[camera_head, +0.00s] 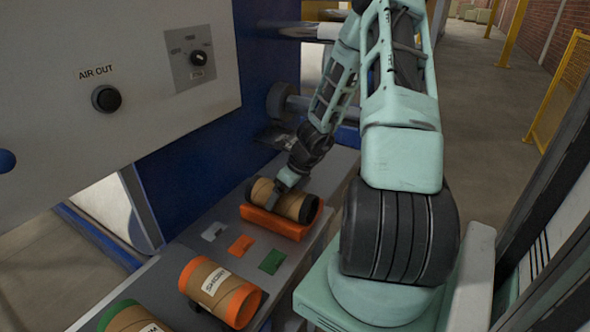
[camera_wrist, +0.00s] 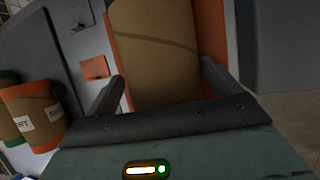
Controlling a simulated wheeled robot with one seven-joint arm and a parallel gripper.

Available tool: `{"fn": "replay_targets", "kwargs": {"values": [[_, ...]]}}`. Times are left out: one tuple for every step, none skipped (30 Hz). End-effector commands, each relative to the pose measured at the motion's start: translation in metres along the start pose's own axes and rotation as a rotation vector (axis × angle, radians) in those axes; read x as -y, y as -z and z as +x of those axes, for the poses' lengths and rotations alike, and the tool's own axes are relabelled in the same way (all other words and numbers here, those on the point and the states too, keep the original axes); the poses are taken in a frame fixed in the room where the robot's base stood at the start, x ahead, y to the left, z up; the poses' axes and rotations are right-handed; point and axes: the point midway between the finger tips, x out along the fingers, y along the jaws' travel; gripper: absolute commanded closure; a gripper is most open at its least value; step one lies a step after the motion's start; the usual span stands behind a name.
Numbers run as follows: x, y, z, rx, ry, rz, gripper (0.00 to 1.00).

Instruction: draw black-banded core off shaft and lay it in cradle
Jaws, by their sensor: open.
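The black-banded core (camera_head: 292,204), a brown cardboard tube with black ends, lies in the orange cradle (camera_head: 268,222) on the grey bench. My gripper (camera_head: 284,188) is at the core from above, near its middle. In the wrist view my gripper (camera_wrist: 162,73) is open, with one finger on each side of the brown core (camera_wrist: 155,50). Orange of the cradle (camera_wrist: 216,38) shows beside it. I cannot tell whether the fingers touch the core. A grey shaft (camera_head: 308,104) sticks out of the blue machine behind, with no core visible on it.
An orange-ended core (camera_head: 216,288) and a green-ended core (camera_head: 133,318) lie nearer on the bench. White, orange (camera_head: 242,244) and green (camera_head: 272,262) patches lie between them and the cradle. The machine panel (camera_head: 110,75) stands at left. Open floor (camera_head: 480,110) lies to the right.

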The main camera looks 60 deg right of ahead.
Motion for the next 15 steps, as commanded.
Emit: {"fn": "replay_targets", "kwargs": {"values": [[0.008, 0.001, -0.013, -0.004, 0.024, 0.007, 0.0], [0.007, 0.001, -0.02, -0.003, 0.025, 0.006, 0.0], [0.006, 0.0, -0.029, -0.002, 0.024, 0.004, 0.0], [0.006, -0.001, -0.036, -0.001, 0.023, 0.003, 0.0], [0.005, -0.001, -0.043, -0.001, 0.023, 0.003, 0.0], [0.004, -0.001, -0.053, 0.0, 0.022, 0.001, 0.0], [0.004, -0.002, -0.061, 0.002, 0.021, -0.001, 0.0], [0.004, -0.002, -0.068, 0.002, 0.021, 0.0, 0.0], [0.003, -0.002, -0.078, 0.002, 0.02, -0.002, 0.0], [0.002, -0.002, -0.085, 0.003, 0.019, -0.001, 0.0], [0.002, -0.002, -0.092, 0.003, 0.018, -0.001, 0.0], [0.001, -0.002, -0.101, 0.004, 0.018, -0.004, 0.0], [0.001, -0.002, -0.108, 0.004, 0.017, -0.002, 0.0], [0.0, -0.002, -0.115, 0.004, 0.017, -0.003, 0.0], [0.0, -0.002, -0.123, 0.005, 0.016, -0.003, 0.0]]}}
